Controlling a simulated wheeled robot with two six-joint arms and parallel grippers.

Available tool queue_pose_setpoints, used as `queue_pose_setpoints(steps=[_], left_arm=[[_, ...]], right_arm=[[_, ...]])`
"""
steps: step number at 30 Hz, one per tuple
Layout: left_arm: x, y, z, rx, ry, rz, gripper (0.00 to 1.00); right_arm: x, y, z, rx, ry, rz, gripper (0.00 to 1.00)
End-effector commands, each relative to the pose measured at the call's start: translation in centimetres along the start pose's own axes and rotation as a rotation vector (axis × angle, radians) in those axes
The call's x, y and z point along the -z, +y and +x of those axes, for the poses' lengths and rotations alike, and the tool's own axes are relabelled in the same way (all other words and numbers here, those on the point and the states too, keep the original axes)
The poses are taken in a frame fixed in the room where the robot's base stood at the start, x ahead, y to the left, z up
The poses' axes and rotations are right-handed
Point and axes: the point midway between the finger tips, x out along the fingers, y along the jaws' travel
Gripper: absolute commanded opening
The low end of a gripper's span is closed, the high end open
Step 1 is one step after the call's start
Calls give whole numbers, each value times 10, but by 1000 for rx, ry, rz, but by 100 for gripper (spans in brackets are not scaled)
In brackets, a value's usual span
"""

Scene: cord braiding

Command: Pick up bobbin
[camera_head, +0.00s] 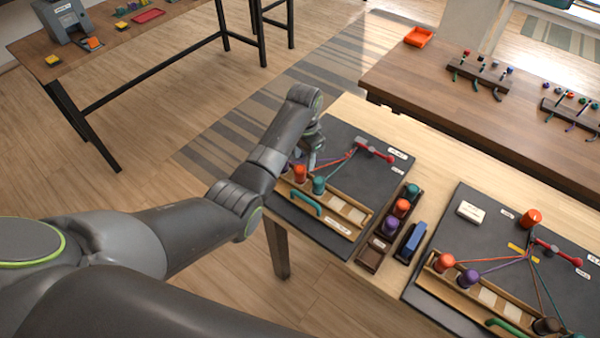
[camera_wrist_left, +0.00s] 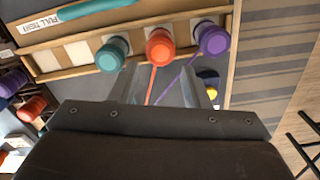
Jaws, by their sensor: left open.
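My left gripper (camera_head: 312,150) hangs over the far left of the nearer dark board. It is open and empty; its two fingers also show in the left wrist view (camera_wrist_left: 163,82). Just beyond the fingertips in that view stand a teal bobbin (camera_wrist_left: 113,53), an orange-red bobbin (camera_wrist_left: 159,47) and a purple bobbin (camera_wrist_left: 213,39) in a row in a wooden rack. The orange-red bobbin is the one most nearly in line with the finger gap. In the head view the orange-red (camera_head: 299,174) and teal (camera_head: 319,185) ones show beside my arm. My right gripper is not in view.
A dark tray (camera_head: 373,255) holds teal, orange and purple bobbins beside a blue block (camera_head: 412,240). A second board (camera_head: 459,213) with its own bobbins and cords lies to the right. Cords run from the near rack to a red-handled clamp (camera_head: 374,150).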

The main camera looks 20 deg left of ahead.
Motion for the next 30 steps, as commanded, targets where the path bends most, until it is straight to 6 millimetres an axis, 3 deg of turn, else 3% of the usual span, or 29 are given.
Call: queue_pose_setpoints(steps=[7, 12, 21, 30], left_arm=[[-13, 1, 29, -3, -5, -1, 43], [-12, 1, 48, -1, -1, 0, 43], [-12, 1, 52, 0, 1, 0, 43], [-11, 1, 52, 0, 1, 0, 8]], right_arm=[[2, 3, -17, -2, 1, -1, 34], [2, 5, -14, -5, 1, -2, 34], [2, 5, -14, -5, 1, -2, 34], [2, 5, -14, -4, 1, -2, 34]])
